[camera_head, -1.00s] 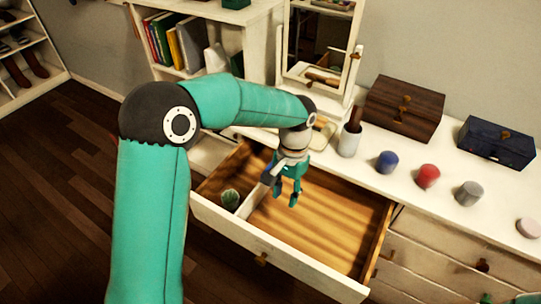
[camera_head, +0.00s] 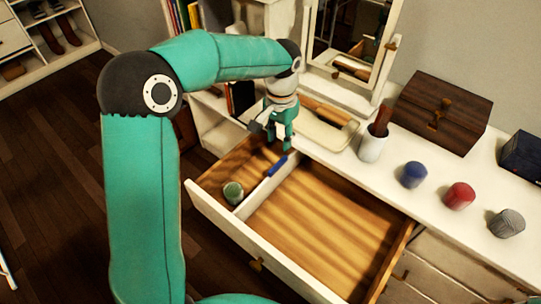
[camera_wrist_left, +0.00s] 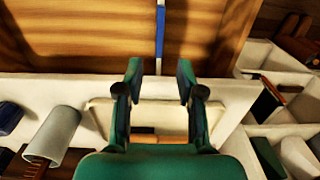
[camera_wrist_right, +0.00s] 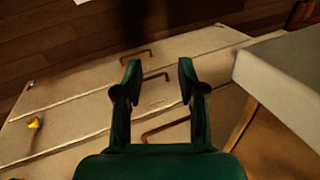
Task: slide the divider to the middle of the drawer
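The divider (camera_head: 265,188) is a thin white board with a blue strip on its top edge. It stands in the open wooden drawer (camera_head: 328,225), nearer the left side than the right, running front to back. In the left wrist view the divider (camera_wrist_left: 160,66) is seen edge-on, beyond my fingertips. My left gripper (camera_head: 280,141) is above the back edge of the drawer, past the divider's rear end. It also shows in the left wrist view (camera_wrist_left: 160,82), with fingers apart and nothing between them. My right gripper (camera_wrist_right: 157,78) is open and empty, facing closed drawer fronts.
A small green round object (camera_head: 233,192) lies in the narrow left compartment; the wide right compartment is empty. On the dresser top are a mirror, a white cup (camera_head: 372,146), a dark wooden box (camera_head: 437,112) and blue, red and grey pots.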

